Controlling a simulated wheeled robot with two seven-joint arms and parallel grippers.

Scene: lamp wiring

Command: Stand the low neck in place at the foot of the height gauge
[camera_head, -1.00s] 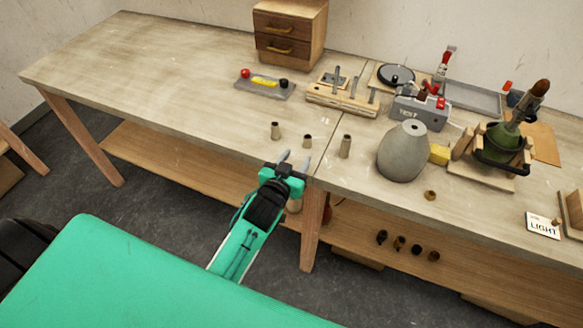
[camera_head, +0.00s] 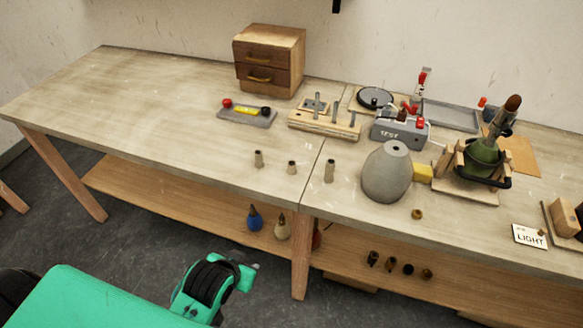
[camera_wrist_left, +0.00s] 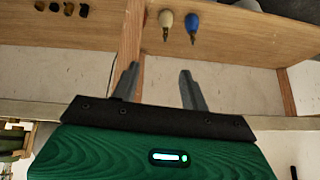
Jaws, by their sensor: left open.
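Three small metal-coloured necks stand upright in a row near the bench's front edge. The shortest, the low neck (camera_head: 291,167), is in the middle, between a taller neck on the left (camera_head: 259,158) and one on the right (camera_head: 329,170). I cannot tell for sure which fixture is the height gauge; a wooden block with upright posts (camera_head: 325,124) stands behind the necks. My left gripper (camera_head: 248,272) is below and in front of the bench edge, apart from the necks. In the left wrist view its two fingers (camera_wrist_left: 158,84) are spread and empty. My right gripper is not visible.
A grey vase-like lamp body (camera_head: 387,174) stands right of the necks. Behind it are a test box (camera_head: 400,132) and a clamped green bottle (camera_head: 484,160). A drawer box (camera_head: 269,60) stands at the back. The bench's left part is clear. Bottles (camera_head: 254,218) stand on the lower shelf.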

